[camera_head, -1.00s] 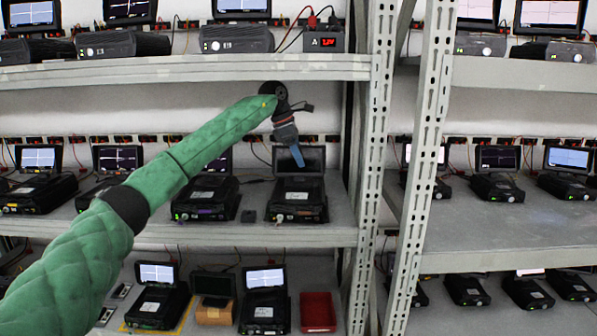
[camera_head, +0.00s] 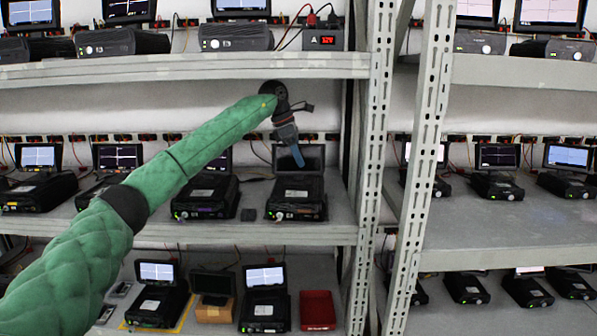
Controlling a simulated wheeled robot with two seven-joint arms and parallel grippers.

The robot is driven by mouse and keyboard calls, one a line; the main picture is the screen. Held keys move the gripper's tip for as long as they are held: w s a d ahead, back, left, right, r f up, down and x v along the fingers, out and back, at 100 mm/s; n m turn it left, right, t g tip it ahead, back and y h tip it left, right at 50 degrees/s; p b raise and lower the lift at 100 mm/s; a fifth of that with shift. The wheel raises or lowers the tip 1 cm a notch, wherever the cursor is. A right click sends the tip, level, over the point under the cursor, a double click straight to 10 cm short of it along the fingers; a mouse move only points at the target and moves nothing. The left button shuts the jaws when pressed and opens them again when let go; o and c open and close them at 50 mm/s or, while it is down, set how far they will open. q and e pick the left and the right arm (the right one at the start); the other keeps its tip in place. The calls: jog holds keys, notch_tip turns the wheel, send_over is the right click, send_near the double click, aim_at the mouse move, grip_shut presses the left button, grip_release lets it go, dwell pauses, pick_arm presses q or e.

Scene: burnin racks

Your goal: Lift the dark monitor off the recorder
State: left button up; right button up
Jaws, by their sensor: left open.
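The dark monitor (camera_head: 312,160) stands upright with a blank screen on the back of a black recorder (camera_head: 296,197), at the right end of the middle shelf. My left arm, in a green sleeve, reaches in from the left. My left gripper (camera_head: 298,158) points down in front of the dark monitor and covers part of its screen. Its blue fingertip is level with the screen. The jaws are open, with nothing seen in them. Whether a finger touches the monitor cannot be told. My right gripper is out of view.
More recorders with lit monitors stand to the left, such as one recorder (camera_head: 205,195). A shelf board (camera_head: 190,68) runs above my gripper. A perforated post (camera_head: 375,150) stands to the right. A red bin (camera_head: 317,311) and another dark monitor (camera_head: 213,284) are below.

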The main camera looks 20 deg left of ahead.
pick_arm(q)
grip_shut()
jog(key=shift+r, duration=0.1)
